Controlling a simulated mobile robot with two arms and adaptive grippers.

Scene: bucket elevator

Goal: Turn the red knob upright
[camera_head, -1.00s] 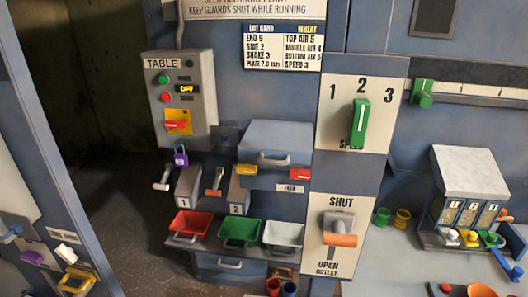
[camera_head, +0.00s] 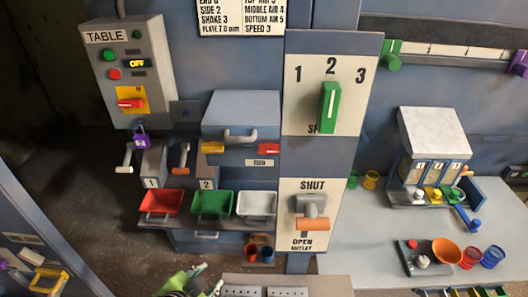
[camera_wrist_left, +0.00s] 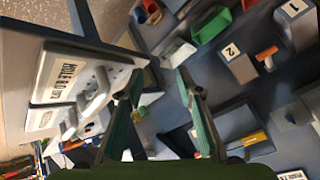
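The red knob (camera_head: 131,103) sits on a yellow plate (camera_head: 124,93) low on the grey TABLE control box (camera_head: 132,66) at the upper left. Its handle lies roughly level, pointing sideways. The display above it reads OFF. My left gripper (camera_head: 188,281) shows at the bottom edge of the head view, well below the box and apart from the knob. In the left wrist view its green fingers (camera_wrist_left: 160,83) are spread with nothing between them. The red knob cannot be made out in that view.
A purple padlock (camera_head: 141,138) hangs below the box, above a crank handle (camera_head: 125,158). Red (camera_head: 161,203), green (camera_head: 212,205) and white trays (camera_head: 256,204) stick out below. A green selector (camera_head: 329,101) and an orange-handled outlet lever (camera_head: 313,222) are to the right.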

